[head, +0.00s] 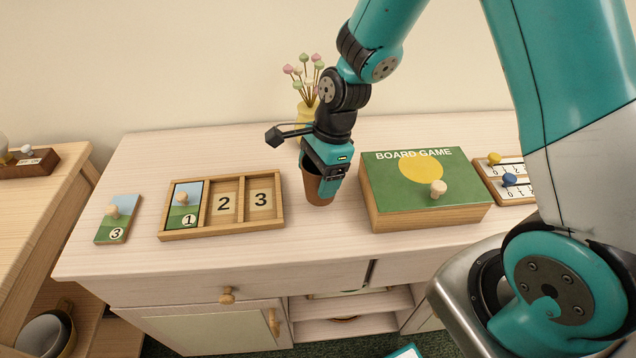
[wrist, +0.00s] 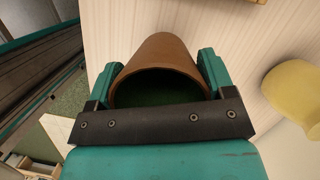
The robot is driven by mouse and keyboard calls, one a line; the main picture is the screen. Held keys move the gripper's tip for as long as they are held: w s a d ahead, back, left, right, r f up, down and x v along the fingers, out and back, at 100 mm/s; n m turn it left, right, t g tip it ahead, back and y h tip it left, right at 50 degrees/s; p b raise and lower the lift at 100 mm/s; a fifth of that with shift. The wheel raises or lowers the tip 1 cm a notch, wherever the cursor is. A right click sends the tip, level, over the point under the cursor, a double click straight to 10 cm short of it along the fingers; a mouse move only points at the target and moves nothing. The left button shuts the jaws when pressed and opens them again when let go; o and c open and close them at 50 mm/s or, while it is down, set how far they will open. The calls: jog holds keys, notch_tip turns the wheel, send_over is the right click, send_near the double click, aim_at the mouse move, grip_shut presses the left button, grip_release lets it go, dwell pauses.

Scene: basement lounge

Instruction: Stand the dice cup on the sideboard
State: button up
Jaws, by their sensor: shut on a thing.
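The dice cup (head: 317,190) is brown outside with a dark green lining. My gripper (head: 326,170) is shut on it from above, near its rim, over the sideboard (head: 290,255). The cup looks upright in the head view, between the number tray and the board game box. Its base is at or just above the top; I cannot tell whether it touches. In the wrist view the cup (wrist: 165,52) sits between the two teal fingers, its open mouth facing the camera.
A wooden number tray (head: 222,233) lies left of the cup and a green board game box (head: 420,200) stands close on its right. A yellow vase (head: 305,117) with flowers is behind. A loose number 3 tile (head: 117,225) lies at far left. The front strip is clear.

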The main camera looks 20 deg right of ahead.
jog(key=shift+f, duration=1.55)
jog(key=shift+f, duration=0.15)
jog(key=o, duration=0.9)
jog(key=v, duration=1.2)
jog(key=s+a+r+n, duration=0.3)
jog(key=s+r+n, duration=0.3)
jog(key=s+n, duration=0.3)
jog(key=s+a+r+n+y, duration=0.1)
jog(key=s+a+r+n, duration=0.3)
jog(key=s+n, duration=0.5)
jog(key=r+n, duration=0.2)
jog(key=n, duration=0.4)
jog(key=shift+s+a, duration=0.2)
jog(key=shift+s, duration=0.2)
